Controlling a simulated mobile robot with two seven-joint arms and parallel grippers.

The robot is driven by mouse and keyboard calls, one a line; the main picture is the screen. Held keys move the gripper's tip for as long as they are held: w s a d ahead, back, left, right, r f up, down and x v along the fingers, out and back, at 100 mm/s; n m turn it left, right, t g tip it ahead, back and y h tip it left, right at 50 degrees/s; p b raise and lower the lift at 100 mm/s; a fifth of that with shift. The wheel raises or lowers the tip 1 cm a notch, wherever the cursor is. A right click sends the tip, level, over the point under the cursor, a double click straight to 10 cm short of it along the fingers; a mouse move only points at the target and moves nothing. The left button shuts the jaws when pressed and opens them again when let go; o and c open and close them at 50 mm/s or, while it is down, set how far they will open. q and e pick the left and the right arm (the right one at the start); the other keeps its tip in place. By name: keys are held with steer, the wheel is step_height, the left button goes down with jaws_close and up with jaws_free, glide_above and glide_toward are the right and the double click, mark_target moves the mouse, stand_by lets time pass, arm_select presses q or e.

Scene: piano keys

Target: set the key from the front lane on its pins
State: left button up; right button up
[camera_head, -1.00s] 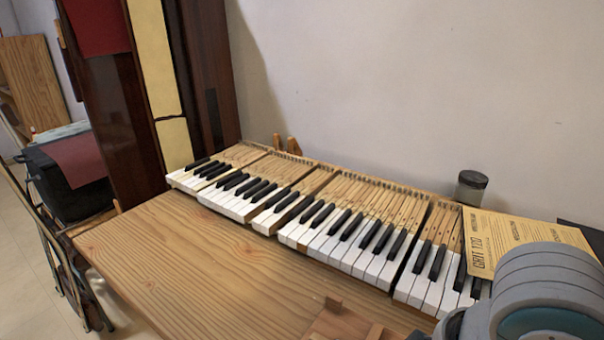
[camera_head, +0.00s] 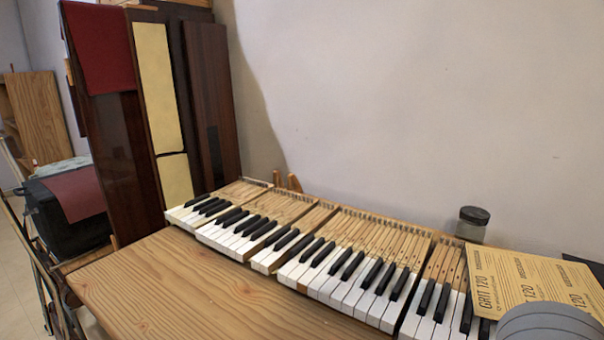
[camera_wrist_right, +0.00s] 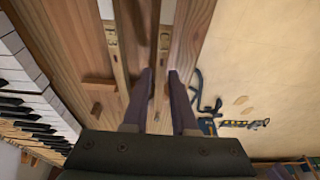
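The keyboard (camera_head: 338,285) lies on the wooden bench in the head view, in several blocks of white and black keys with bare wooden key sticks behind. In the right wrist view, my right gripper (camera_wrist_right: 160,72) points down between wooden strips. Its two dark fingers stand a little apart, with a narrow key stick (camera_wrist_right: 164,40) in line between them. I cannot tell whether they touch it. Another pale-ended key stick (camera_wrist_right: 114,45) lies left of it. The pins are too small to make out. My left gripper is in neither view.
The bench (camera_head: 190,295) is clear in front of the keyboard. A sandpaper sheet (camera_head: 525,283) covers the keyboard's right end, with a small jar (camera_head: 472,224) behind it. In the wrist view, small wooden blocks (camera_wrist_right: 98,83) sit left of the fingers, and a blue-handled tool (camera_wrist_right: 235,124) lies right.

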steer(key=shift+f, duration=0.25)
jaws_close()
stand_by(1.5)
